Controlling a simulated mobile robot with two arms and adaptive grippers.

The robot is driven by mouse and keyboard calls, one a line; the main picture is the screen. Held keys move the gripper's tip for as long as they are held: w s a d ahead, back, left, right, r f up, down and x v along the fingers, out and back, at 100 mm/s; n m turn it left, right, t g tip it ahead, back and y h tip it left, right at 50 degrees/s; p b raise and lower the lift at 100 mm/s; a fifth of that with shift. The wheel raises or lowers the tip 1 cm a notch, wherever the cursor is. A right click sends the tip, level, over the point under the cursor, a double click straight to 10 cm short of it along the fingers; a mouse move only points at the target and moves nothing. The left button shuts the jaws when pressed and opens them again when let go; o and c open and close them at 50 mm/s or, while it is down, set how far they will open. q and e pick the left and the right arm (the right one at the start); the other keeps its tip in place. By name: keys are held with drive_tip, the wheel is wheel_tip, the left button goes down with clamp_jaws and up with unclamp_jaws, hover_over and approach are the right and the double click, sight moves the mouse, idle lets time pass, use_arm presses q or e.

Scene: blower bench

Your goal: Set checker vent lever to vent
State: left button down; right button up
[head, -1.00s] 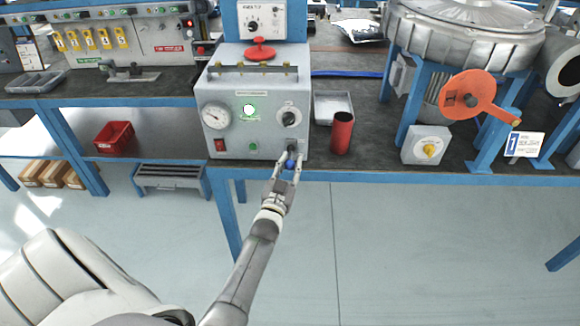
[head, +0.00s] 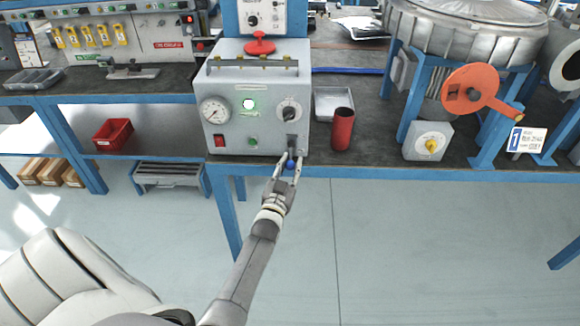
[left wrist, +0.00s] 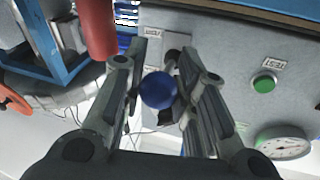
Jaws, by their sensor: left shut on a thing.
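The checker is a grey box (head: 235,140) on the bench, with a gauge, a lit green lamp, a dial and buttons on its front. The vent lever ends in a blue ball knob (head: 290,164) at the lower right of that front. My left gripper (head: 285,166) is shut on the knob, with a finger on each side. In the left wrist view the blue knob (left wrist: 158,90) sits between the two fingers (left wrist: 155,98). The lever's shaft is mostly hidden behind the knob. My right gripper is not in view.
A red cylinder (head: 343,130) and a grey tray (head: 333,103) stand right of the checker. Farther right are a grey box with a yellow knob (head: 428,142) and an orange crank disc (head: 471,90). The floor before the bench is clear.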

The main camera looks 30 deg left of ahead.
use_arm(q)
drive_tip(key=shift+f, duration=0.3)
idle(0.6)
drive_tip(key=c, duration=1.6)
unclamp_jaws()
drive_tip(key=o, duration=0.5)
drive_tip(key=shift+w+a, duration=0.1)
drive_tip(key=shift+w, duration=0.1)
drive_tip(key=shift+c, duration=0.2)
drive_tip(key=shift+s+r, duration=0.1)
drive_tip(key=shift+s, duration=0.05)
drive_tip(key=v, duration=1.2)
drive_tip(key=shift+r, duration=0.1)
